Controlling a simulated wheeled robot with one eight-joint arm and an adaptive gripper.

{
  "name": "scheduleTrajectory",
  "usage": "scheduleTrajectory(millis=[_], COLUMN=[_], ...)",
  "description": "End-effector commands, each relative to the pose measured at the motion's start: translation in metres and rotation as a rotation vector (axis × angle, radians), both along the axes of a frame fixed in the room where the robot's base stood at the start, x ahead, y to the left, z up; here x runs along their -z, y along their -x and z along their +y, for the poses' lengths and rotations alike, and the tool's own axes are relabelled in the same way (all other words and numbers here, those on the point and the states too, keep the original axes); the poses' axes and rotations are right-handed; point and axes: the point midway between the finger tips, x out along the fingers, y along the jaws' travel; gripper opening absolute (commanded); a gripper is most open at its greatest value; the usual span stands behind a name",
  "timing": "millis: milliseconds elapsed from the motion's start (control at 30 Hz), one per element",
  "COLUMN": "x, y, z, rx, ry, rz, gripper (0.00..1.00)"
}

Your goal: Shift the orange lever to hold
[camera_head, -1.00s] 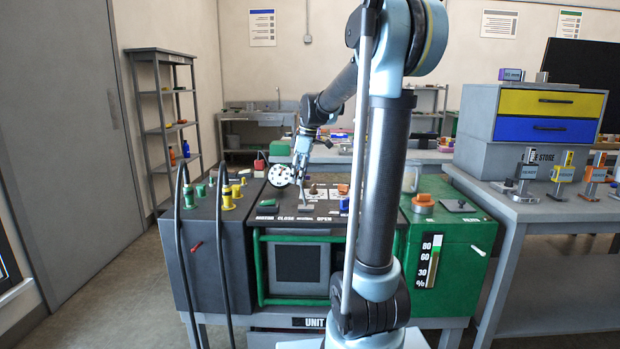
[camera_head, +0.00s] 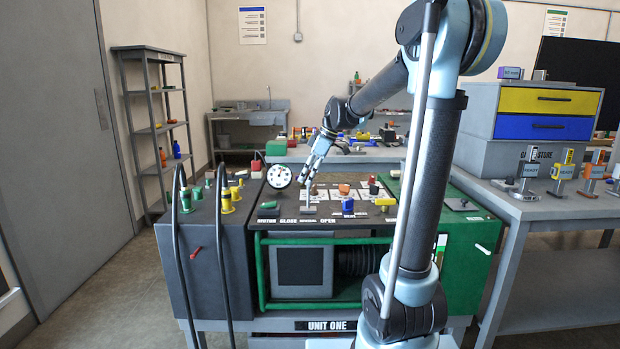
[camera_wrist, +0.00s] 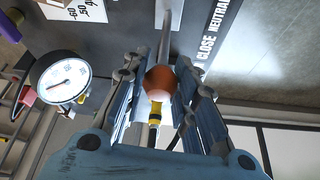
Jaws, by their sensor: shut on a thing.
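The lever's orange ball knob (camera_wrist: 160,82) sits between the fingers of my gripper (camera_wrist: 158,92) in the wrist view. My gripper is shut on it. The lever's grey shaft (camera_wrist: 166,38) runs from the knob to a light plate on the dark panel. In the head view my gripper (camera_head: 307,182) is above the panel, and the thin lever shaft (camera_head: 309,201) stands below it, close to upright. The fingers hide the knob there. The panel labels near the lever base read CLOSE, NEUTRAL and OPEN. I cannot make out a "hold" label.
A round white gauge (camera_head: 279,176) stands just left of my gripper. An orange block (camera_head: 344,189), a blue knob (camera_head: 348,206) and a yellow part (camera_head: 385,202) are on the panel to the right. Black hoses (camera_head: 222,250) and yellow fittings (camera_head: 226,200) are at the left.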

Motion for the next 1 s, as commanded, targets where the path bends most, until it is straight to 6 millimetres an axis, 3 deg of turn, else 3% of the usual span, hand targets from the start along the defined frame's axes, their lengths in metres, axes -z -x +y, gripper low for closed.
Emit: scheduleTrajectory(millis=[33,133,567,1000], x=[-0.001,-0.001,-0.006,-0.073], y=[-0.002,-0.002,0.000,0.003], z=[0.000,0.000,-0.002,-0.033], rx=[0.002,0.003,0.002,0.004], ry=[-0.002,-0.001,0.000,-0.001], rz=[-0.003,-0.003,-0.001,-0.001], gripper=[0.28,0.48,0.48,0.48])
